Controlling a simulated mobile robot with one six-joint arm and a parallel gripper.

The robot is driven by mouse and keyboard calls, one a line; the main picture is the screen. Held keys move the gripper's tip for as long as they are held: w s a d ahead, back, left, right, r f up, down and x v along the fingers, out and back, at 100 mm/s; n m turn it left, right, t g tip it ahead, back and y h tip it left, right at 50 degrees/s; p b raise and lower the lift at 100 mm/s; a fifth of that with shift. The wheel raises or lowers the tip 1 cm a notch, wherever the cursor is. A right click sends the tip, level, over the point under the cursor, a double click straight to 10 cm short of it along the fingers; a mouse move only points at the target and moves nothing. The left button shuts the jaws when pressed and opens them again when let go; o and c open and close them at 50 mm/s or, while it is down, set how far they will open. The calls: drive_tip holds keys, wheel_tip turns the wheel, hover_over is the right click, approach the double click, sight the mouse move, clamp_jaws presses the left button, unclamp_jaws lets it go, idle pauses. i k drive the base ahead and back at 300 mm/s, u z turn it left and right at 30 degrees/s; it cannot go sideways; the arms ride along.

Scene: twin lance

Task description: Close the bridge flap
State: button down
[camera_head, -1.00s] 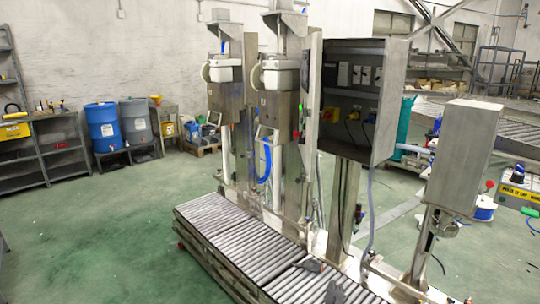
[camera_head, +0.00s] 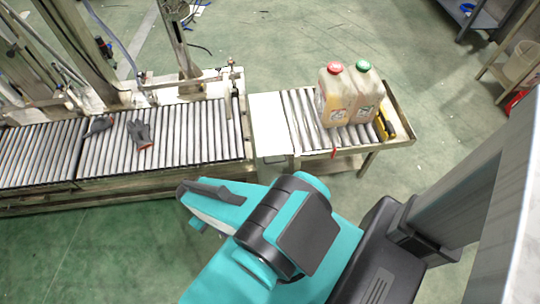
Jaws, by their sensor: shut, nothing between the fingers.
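A pale flat plate (camera_head: 268,125), which looks like the bridge flap, spans the space between the left roller conveyor (camera_head: 190,135) and the right roller conveyor (camera_head: 300,110). It looks about level with them; I cannot tell whether its left edge touches the left conveyor. My teal and black arm reaches in from the lower right, on the near side of the conveyors. Its far end lies below and left of the plate in the picture. I cannot pick out my gripper's fingers.
Two jugs, one with a red cap (camera_head: 334,95) and one with a green cap (camera_head: 363,92), stand on the right conveyor. Dark gloves (camera_head: 140,134) lie on the left conveyor. Metal posts and hoses rise behind the left conveyor. Green floor is open at the lower left.

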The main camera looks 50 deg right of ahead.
sight(271, 133)
drive_tip(key=z, duration=0.9)
drive_tip(key=k, duration=0.5)
drive_tip(key=z, duration=0.55)
drive_tip(key=i, duration=0.5)
drive_tip(key=k, duration=0.1)
drive_tip(key=z, duration=0.1)
